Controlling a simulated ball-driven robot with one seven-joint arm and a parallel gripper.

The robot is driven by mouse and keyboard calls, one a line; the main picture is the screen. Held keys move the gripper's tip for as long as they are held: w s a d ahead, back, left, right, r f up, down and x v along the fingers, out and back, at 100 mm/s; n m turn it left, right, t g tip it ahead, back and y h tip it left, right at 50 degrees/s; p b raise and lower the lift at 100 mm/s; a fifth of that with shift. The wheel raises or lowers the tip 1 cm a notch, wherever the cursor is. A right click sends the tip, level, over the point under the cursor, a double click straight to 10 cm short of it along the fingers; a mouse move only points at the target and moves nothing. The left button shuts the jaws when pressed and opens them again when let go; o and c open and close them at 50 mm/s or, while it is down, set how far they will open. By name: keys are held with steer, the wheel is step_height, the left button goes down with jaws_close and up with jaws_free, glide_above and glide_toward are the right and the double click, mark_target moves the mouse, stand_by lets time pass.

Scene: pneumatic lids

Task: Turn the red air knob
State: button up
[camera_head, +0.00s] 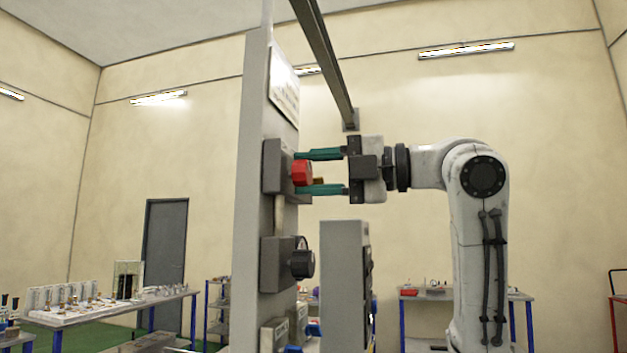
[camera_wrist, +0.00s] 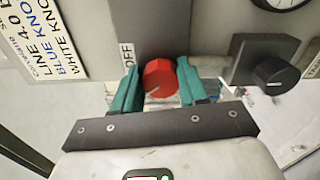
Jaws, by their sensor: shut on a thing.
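The red air knob (camera_head: 301,173) sits on a dark box on the side of the upright grey panel in the head view. In the wrist view the red knob (camera_wrist: 160,77) shows between the teal fingers, with a pale pointer line on its face and an OFF label (camera_wrist: 128,54) beside it. My gripper (camera_head: 298,172) reaches the knob from the right, one finger above it and one below, and is shut on it. The wrist view also shows my gripper (camera_wrist: 158,72); its fingers partly hide the sides of the knob.
A black knob (camera_head: 302,264) is below the red one; a black knob (camera_wrist: 275,72) also shows right in the wrist view. A grey box (camera_head: 346,285) stands below my gripper. A printed sign (camera_wrist: 48,35) and part of a gauge (camera_wrist: 283,3) are on the panel.

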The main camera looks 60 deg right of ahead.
steer(key=shift+n, duration=1)
steer(key=o, duration=1.1)
steer(key=shift+c, duration=0.2)
steer(key=b+v, duration=0.2)
steer(key=v, duration=0.8)
steer(key=shift+s+b, duration=0.4)
steer(key=shift+d, duration=0.1)
